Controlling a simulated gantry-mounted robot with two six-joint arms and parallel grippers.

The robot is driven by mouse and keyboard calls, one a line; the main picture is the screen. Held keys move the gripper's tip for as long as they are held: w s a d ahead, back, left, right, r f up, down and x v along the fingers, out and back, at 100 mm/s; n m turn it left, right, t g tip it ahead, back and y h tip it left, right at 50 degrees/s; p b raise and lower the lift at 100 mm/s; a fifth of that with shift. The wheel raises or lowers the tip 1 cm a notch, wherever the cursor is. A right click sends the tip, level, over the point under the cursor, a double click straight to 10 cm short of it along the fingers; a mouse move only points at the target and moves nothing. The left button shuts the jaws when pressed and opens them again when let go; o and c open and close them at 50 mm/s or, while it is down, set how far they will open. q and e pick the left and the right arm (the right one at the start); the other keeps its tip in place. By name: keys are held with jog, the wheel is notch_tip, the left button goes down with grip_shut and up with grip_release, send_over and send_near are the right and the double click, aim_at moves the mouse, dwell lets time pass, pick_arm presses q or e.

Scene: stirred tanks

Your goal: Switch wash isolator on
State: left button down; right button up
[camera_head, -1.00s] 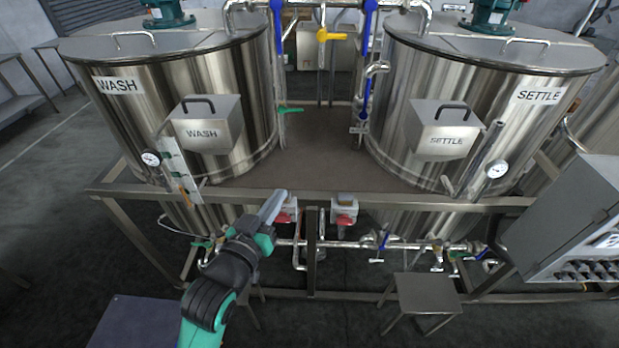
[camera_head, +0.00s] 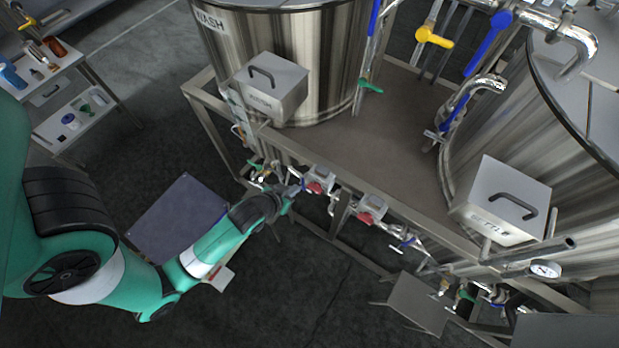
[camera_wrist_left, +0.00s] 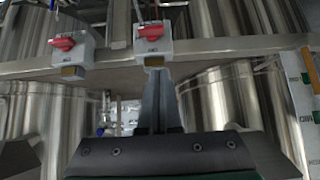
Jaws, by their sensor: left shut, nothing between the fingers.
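The wash isolator (camera_head: 320,186) is a grey box with a red handle, on the frame rail below the wash tank (camera_head: 300,45). It also shows in the left wrist view (camera_wrist_left: 152,33), with its red handle lying roughly crosswise. A similar isolator (camera_head: 371,209) is mounted beside it on the settle side and shows at the left in the left wrist view (camera_wrist_left: 67,43). My left gripper (camera_head: 296,188) is shut and empty, just left of the wash isolator. In the left wrist view its fingers (camera_wrist_left: 160,76) point at this isolator; I cannot tell whether they touch.
Pipes and blue-handled valves (camera_head: 402,243) run under the rail. A small steel stool (camera_head: 418,302) stands in front of the frame. The settle box (camera_head: 502,200) is at the right. A bench with bottles (camera_head: 45,75) stands at the far left. Open dark floor (camera_head: 290,285) lies in front.

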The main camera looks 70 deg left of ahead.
pick_arm(q)
jog(key=b, duration=0.7)
send_over(312, 185)
jog(key=s+d, duration=0.2)
jog(key=s, duration=0.1)
notch_tip(312, 185, down, 7)
jog(key=f, duration=0.1)
jog(key=f+b, duration=0.1)
jog(key=w+f+b, duration=0.1)
jog(key=shift+a, duration=0.3)
jog(key=shift+s+f, duration=0.15)
jog(key=shift+f, duration=0.45)
jog(key=shift+d, duration=0.1)
